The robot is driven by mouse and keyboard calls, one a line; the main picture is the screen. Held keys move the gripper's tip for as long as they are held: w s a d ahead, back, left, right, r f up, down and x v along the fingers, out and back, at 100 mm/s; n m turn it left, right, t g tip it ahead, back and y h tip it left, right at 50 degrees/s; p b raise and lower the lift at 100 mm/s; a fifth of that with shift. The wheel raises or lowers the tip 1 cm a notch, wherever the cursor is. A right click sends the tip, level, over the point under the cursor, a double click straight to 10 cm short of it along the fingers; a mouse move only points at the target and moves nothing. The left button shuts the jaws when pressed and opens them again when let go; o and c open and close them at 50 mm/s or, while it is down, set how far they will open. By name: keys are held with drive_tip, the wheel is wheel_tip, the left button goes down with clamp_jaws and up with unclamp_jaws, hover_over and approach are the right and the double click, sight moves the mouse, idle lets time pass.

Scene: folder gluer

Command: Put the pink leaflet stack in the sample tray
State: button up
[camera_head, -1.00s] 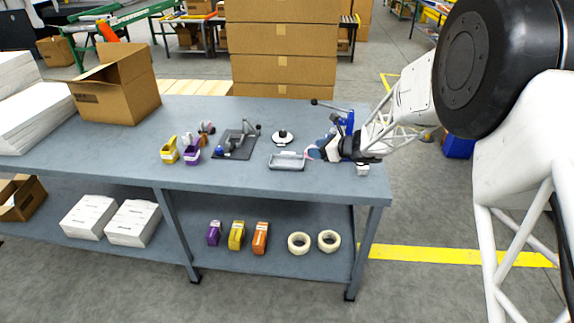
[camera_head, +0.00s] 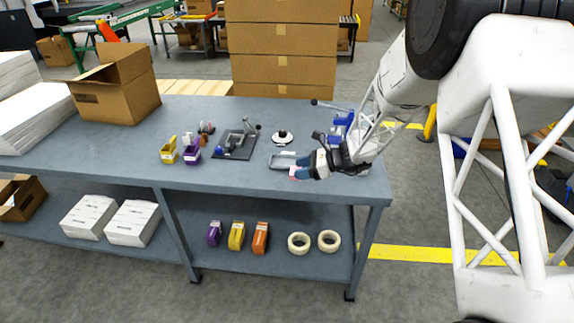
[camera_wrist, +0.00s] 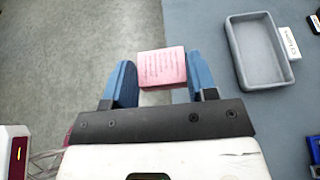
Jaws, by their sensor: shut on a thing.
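My gripper (camera_wrist: 161,76) is shut on the pink leaflet stack (camera_wrist: 162,66), a small block with printed lines held between the blue fingers. In the head view, my gripper (camera_head: 306,166) is at the right part of the bench near its front edge, and only a bit of the pink stack (camera_head: 300,173) shows. The sample tray (camera_wrist: 235,55) is a shallow grey open tray, empty, to the right of the stack in the wrist view. In the head view the tray (camera_head: 279,161) is just left of and behind the fingers, partly hidden by them.
A small white label (camera_wrist: 288,43) lies beside the tray. A blue-handled device (camera_head: 342,122) stands behind my gripper. A round white item (camera_head: 282,138), a dark plate with a lever (camera_head: 236,145) and yellow and purple holders stand to the left. The bench's front edge runs below the stack.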

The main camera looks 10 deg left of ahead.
drive_tip(key=shift+a, duration=0.1)
idle(0.4)
hover_over(292, 164)
drive_tip(key=shift+f, duration=0.8)
drive_tip(key=shift+f, duration=1.75)
drive_tip(key=shift+f, duration=0.6)
drive_tip(key=o, duration=1)
drive_tip(key=shift+r, duration=0.2)
